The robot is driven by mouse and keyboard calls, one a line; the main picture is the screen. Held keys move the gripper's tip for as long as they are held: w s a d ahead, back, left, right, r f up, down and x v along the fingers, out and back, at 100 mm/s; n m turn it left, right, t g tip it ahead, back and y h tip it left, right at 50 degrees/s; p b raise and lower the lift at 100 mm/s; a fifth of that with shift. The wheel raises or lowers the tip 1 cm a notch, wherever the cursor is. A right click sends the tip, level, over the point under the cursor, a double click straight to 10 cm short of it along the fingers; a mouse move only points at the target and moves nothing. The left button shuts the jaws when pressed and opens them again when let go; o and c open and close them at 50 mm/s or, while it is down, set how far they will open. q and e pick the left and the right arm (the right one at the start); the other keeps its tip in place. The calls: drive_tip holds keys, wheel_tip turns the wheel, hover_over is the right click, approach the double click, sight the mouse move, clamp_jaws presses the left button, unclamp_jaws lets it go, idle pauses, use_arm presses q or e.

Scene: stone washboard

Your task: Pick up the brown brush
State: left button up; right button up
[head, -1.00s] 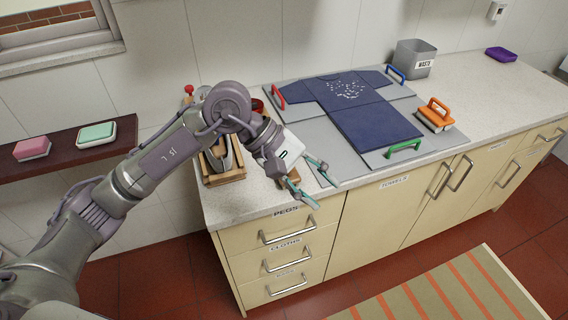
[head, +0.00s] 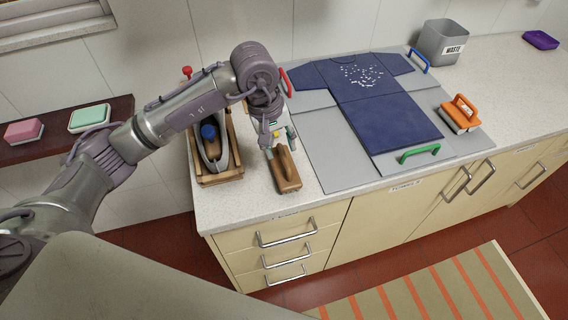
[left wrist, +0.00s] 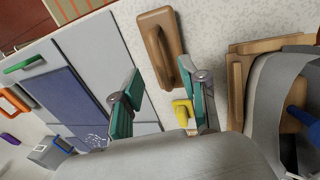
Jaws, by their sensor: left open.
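The brown brush (head: 287,172) lies on the speckled counter near its front left, with a raised handle along its top. My left gripper (head: 277,134) is over the brush's far end in the head view and covers part of it. In the left wrist view the brush (left wrist: 160,45) shows beyond and between the two parted green-tipped fingers (left wrist: 159,70). The left gripper is open and empty. I cannot tell whether a finger touches the brush. My right gripper is not in view.
A wooden box (head: 221,176) with a blue-topped item stands left of the brush. A grey folding board (head: 318,158) with a navy shirt (head: 385,120) lies to the right. An orange-handled brush (head: 459,112) and a waste bin (head: 440,42) are farther right. A small yellow item (left wrist: 182,109) lies near the brush.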

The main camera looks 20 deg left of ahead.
sight(284, 156)
use_arm(q)
drive_tip(key=f+p, duration=0.1)
drive_tip(key=w+f+p, duration=0.1)
drive_tip(key=f, duration=0.1)
drive_tip(key=shift+d, duration=0.2)
drive_tip(key=f, duration=0.2)
drive_tip(key=shift+w+d+f+p, duration=0.2)
drive_tip(key=shift+f+p, duration=0.1)
drive_tip(key=shift+p, duration=0.1)
drive_tip(key=shift+f, duration=0.35)
drive_tip(key=shift+w+f, duration=0.1)
drive_tip(key=shift+f, duration=0.05)
drive_tip(key=c, duration=0.8)
clamp_jaws()
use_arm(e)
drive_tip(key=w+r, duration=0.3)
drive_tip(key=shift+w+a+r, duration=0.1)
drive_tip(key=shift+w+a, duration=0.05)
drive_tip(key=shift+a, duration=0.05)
